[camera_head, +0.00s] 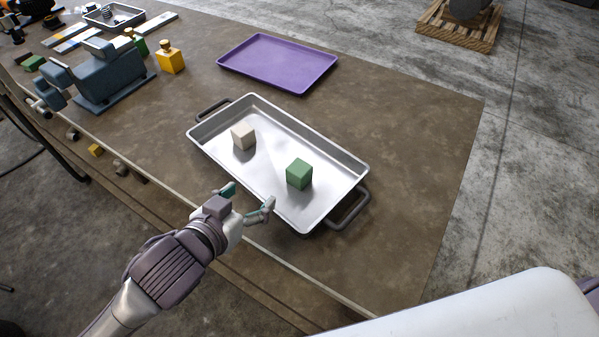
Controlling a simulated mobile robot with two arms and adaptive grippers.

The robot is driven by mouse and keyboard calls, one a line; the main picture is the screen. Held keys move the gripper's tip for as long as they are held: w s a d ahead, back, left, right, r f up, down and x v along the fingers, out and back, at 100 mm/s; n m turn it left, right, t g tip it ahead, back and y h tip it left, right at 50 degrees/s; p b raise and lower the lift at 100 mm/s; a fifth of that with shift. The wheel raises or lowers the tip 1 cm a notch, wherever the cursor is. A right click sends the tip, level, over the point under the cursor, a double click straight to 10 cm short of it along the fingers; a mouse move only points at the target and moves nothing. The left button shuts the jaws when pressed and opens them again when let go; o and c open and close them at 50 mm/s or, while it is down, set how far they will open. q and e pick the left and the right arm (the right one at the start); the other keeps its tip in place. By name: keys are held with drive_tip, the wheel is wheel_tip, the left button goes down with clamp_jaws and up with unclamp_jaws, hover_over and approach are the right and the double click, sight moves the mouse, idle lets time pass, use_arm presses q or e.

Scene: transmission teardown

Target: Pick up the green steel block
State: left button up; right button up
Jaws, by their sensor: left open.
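The green steel block (299,174) sits in the right half of a shallow metal tray (209,145) on the workbench. A pale beige block (243,136) sits in the same tray, to the left of the green one and apart from it. My left gripper (249,197) is open and empty, over the near edge of the tray. It is to the left of the green block and nearer to me, not touching it. My right gripper does not show.
The metal tray has raised rims and a handle (352,211) at each end. A purple tray (277,63) lies empty behind it. A blue-grey vise (107,75) and a yellow bottle (170,60) stand at the left. The bench's right side is clear.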

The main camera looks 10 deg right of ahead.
use_arm(q)
drive_tip(key=d+r+m+h, duration=0.1)
drive_tip(key=m+g+h+p, duration=0.2)
approach(298, 168)
drive_tip(key=x, duration=0.4)
drive_tip(key=shift+w+r, duration=0.15)
drive_tip(key=shift+r, duration=0.1)
drive_tip(key=shift+w+d+f, duration=0.2)
drive_tip(key=shift+d, duration=0.2)
drive_tip(key=p+x, duration=0.1)
drive_tip(key=x, duration=0.2)
drive_tip(key=shift+d+f, duration=0.2)
drive_tip(key=shift+f, duration=0.05)
drive_tip(key=shift+w+d+f, duration=0.2)
drive_tip(key=shift+w+d, duration=0.05)
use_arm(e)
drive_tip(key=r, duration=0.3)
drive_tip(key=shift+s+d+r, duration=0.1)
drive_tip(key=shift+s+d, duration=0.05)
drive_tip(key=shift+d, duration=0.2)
